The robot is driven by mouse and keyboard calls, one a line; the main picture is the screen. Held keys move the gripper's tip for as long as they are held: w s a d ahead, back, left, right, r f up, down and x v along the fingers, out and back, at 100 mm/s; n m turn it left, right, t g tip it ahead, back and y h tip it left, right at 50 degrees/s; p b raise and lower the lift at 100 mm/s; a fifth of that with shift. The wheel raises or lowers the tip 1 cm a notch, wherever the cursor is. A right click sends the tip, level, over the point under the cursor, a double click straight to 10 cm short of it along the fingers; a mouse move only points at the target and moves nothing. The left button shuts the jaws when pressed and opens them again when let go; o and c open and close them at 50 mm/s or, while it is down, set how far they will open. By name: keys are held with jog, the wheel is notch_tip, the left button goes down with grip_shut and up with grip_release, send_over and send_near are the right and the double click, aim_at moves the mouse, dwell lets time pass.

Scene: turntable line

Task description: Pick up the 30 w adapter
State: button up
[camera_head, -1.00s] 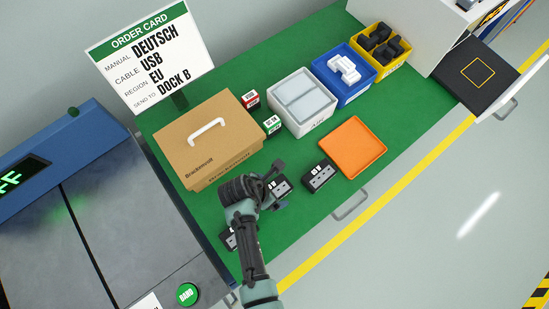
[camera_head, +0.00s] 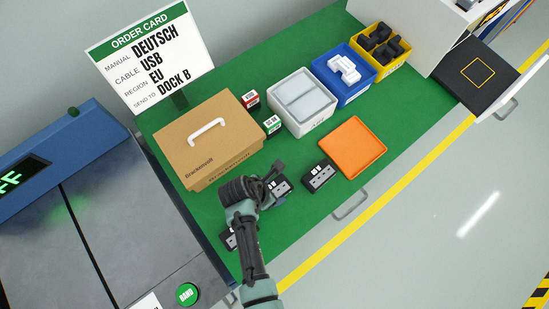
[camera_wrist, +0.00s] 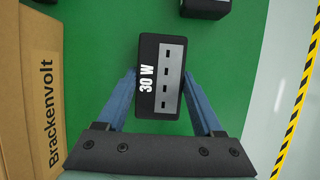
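The 30 W adapter is a black block with a grey slotted strip and white lettering; in the wrist view it lies on the green mat (camera_wrist: 162,92). My gripper (camera_wrist: 160,75) is open around it, one blue finger at each long side, the tips very close to its sides; I cannot tell whether they touch. In the head view the adapter (camera_head: 282,188) is partly hidden by my gripper (camera_head: 277,183), which is low over the mat. A second black adapter (camera_head: 320,176) lies to its right; another (camera_head: 228,239) is partly behind my arm.
A brown Brackenvolt carton (camera_head: 210,145) stands to the left of the gripper. An orange tray (camera_head: 352,148) lies to the right. White, blue (camera_head: 352,96) and yellow bins stand farther back. Small red and green boxes (camera_head: 272,125) stand near the carton.

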jog(key=c, duration=0.9)
grip_shut()
jog(key=shift+r, duration=0.1)
